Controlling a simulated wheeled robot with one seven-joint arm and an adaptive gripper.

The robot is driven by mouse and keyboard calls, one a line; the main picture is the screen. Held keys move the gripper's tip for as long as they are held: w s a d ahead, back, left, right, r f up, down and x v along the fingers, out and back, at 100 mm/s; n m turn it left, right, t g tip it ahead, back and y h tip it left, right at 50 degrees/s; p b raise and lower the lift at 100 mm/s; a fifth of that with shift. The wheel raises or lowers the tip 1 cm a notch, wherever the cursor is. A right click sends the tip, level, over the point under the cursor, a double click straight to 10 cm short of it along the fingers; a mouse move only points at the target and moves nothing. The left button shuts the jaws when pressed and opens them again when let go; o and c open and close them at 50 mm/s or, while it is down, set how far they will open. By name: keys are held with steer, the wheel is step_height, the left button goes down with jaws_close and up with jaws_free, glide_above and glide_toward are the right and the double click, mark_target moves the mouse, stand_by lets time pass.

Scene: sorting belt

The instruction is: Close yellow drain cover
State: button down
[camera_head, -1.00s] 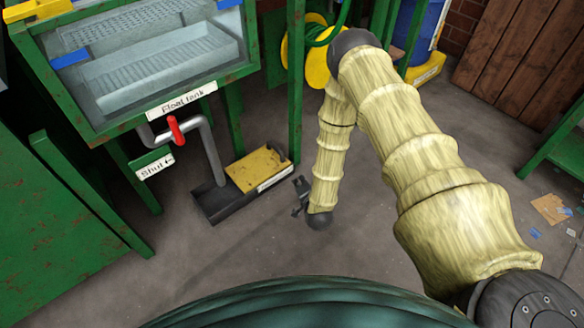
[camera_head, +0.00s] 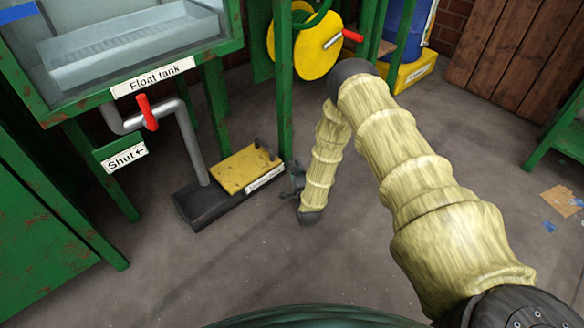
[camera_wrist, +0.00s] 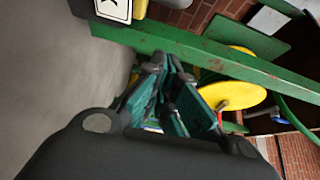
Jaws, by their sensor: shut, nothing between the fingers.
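The yellow drain cover (camera_head: 238,172) lies flat-looking over the right part of a dark drain box (camera_head: 200,207) on the floor. It has a dark handle (camera_head: 264,149) near its back right corner. The box's left part, where a grey pipe comes down, is uncovered. My gripper (camera_head: 293,180) is low, just right of the cover's labelled end; I cannot tell whether they touch. In the wrist view my gripper's teal fingers (camera_wrist: 168,75) are together with nothing between them. A yellow edge with a white sign shows at the top there; I cannot tell if it is the cover.
A green post (camera_head: 285,90) stands behind my gripper. The float tank (camera_head: 130,45) and a pipe with a red valve handle (camera_head: 147,112) are at the left. A yellow wheel (camera_head: 300,48) is behind. The floor in front is open.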

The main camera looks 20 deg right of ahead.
mark_target(287, 146)
steer(key=w+b, duration=0.1)
steer(key=w, duration=0.1)
steer(key=w+d+b, duration=0.1)
steer(key=w+b, duration=0.1)
steer(key=w, duration=0.1)
steer(key=w+b, duration=0.1)
steer(key=w, duration=0.2)
steer(key=shift+d+f+b, duration=0.2)
steer(key=shift+d+b, duration=0.05)
steer(key=shift+b, duration=0.05)
steer(key=shift+a+b, duration=0.3)
steer(key=shift+a, duration=0.1)
steer(key=shift+s+a+r+b, duration=0.15)
steer(key=shift+a+b, duration=0.35)
steer(key=shift+a, duration=0.3)
steer(key=shift+s+a+r+b, duration=0.1)
steer(key=shift+a+b, duration=0.35)
steer(key=shift+a, duration=0.3)
